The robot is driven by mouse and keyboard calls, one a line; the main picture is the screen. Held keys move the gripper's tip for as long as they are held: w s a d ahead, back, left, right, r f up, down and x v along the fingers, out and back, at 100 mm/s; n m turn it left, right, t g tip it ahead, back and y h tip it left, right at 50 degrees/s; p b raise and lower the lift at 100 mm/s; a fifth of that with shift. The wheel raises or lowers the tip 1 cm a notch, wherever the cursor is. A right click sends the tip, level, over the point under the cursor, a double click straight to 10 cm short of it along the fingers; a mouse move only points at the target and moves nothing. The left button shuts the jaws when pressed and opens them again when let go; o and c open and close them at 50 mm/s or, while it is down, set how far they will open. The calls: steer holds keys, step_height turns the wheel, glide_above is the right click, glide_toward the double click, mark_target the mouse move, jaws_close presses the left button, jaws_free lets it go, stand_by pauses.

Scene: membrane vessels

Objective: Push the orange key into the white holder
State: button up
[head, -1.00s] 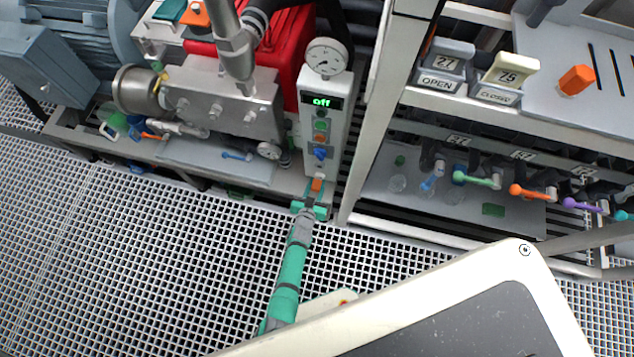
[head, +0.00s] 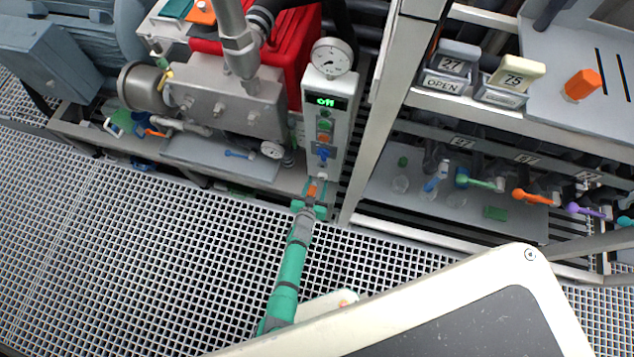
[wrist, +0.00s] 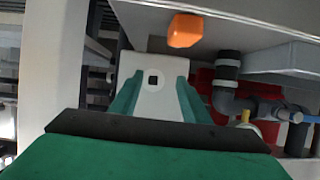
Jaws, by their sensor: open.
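The orange key (head: 312,190) shows at the foot of the control box, just past my gripper. In the wrist view the orange key (wrist: 185,30) stands out from a pale grey frame, apart from my fingers. The white holder (wrist: 153,100), with a dark square hole, faces the wrist camera between the two fingers. In the head view the holder (head: 321,177) is a small pale piece above the key. My gripper (head: 313,192) has green fingers spread apart; it is open and, in the wrist view (wrist: 155,95), holds nothing. Whether a finger touches the holder I cannot tell.
The control box (head: 328,130) with gauge and coloured buttons stands above. A red housing (head: 308,60) and grey pipes are to its left. A pale upright post (head: 375,130) and a rack of coloured valve handles (head: 487,183) are at right. The grating floor (head: 150,240) is open.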

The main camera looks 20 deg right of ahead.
steer(key=shift+d+r+h, duration=0.15)
steer(key=shift+d+r, duration=0.05)
steer(key=shift+d, duration=0.35)
steer(key=shift+d+r+h, duration=0.15)
steer(key=shift+d, duration=0.4)
steer(key=a+v, duration=0.1)
steer(key=v, duration=1)
steer(key=shift+a+f, duration=0.25)
steer(key=shift+a, duration=0.15)
steer(key=shift+a, duration=0.15)
steer(key=s+a+r+n+t+y, duration=0.2)
steer(key=s+a+r+y, duration=0.1)
steer(key=s+a+r, duration=0.85)
steer(key=s+d+r+n+y, duration=0.1)
steer(key=s+r, duration=0.2)
steer(key=r, duration=0.5)
steer(key=s+d+r+n+t+y, duration=0.1)
steer(key=s+r+n+y, duration=0.1)
steer(key=r, duration=0.7)
steer(key=s+d+r+n+t+y, duration=0.1)
steer(key=s+r, duration=0.3)
steer(key=r, duration=0.4)
steer(key=shift+s+r+n+y, duration=0.15)
steer(key=shift+s+n+y, duration=0.2)
steer(key=shift+n+y, duration=0.05)
steer(key=shift+o, duration=0.2)
